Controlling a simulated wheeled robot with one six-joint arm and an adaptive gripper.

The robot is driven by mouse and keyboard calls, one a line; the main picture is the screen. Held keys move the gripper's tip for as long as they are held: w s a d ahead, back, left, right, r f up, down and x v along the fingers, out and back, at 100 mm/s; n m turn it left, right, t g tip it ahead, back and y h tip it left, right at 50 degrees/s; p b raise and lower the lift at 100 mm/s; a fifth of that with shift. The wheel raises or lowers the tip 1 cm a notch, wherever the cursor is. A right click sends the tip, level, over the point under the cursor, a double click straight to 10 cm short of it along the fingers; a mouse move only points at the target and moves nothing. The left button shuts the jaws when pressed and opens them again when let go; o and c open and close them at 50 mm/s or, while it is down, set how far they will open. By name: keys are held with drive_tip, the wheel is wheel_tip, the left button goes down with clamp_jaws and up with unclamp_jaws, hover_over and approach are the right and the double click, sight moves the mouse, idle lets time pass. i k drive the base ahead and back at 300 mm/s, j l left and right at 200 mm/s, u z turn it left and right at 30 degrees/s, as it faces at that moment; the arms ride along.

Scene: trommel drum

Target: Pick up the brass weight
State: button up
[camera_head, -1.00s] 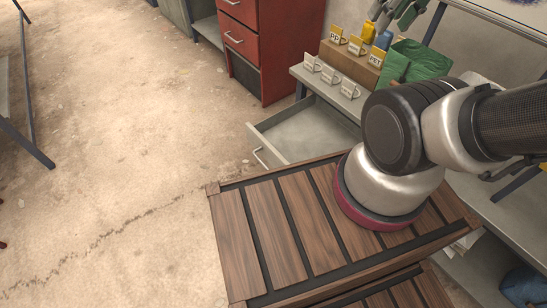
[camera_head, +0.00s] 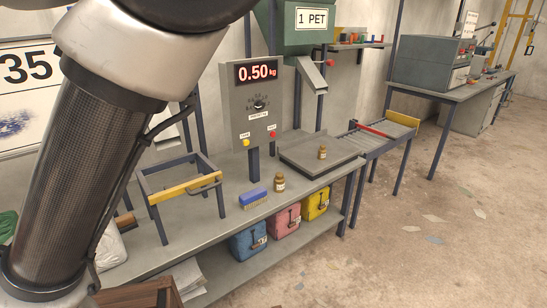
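A small brass-coloured weight (camera_head: 322,152) stands upright on the grey scale platform (camera_head: 300,155). A second, similar brass-coloured piece (camera_head: 279,183) with a pale label stands on the bench top, left of the platform. The scale's display (camera_head: 257,72) reads 0.50 kg. My arm fills the left side of the view, but my gripper is out of frame, so its state is hidden. Neither brass piece has a gripper near it in view.
A blue brush (camera_head: 253,197) lies left of the bench piece. A metal frame with a yellow bar (camera_head: 186,190) stands farther left. Blue (camera_head: 247,243), red (camera_head: 284,221) and yellow (camera_head: 316,204) cases sit on the lower shelf. A roller conveyor (camera_head: 372,138) adjoins the platform; floor at right is mostly open.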

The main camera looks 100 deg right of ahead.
sight(321, 152)
drive_tip(key=z, duration=4.05)
drive_tip(key=i+l+u, duration=0.15)
drive_tip(key=u, duration=0.5)
drive_tip(key=i+l+u, duration=0.15)
drive_tip(key=l, duration=0.2)
drive_tip(key=i+l+u, duration=0.1)
drive_tip(key=l, duration=0.25)
drive_tip(key=i+l+u, duration=0.15)
drive_tip(key=l, duration=0.25)
drive_tip(key=i+l+u, duration=0.1)
drive_tip(key=l, duration=0.3)
drive_tip(key=i+l, duration=0.1)
drive_tip(key=l, duration=0.3)
drive_tip(key=i+l, duration=0.1)
drive_tip(key=l, duration=0.35)
drive_tip(key=i+l, duration=0.1)
drive_tip(key=l, duration=0.3)
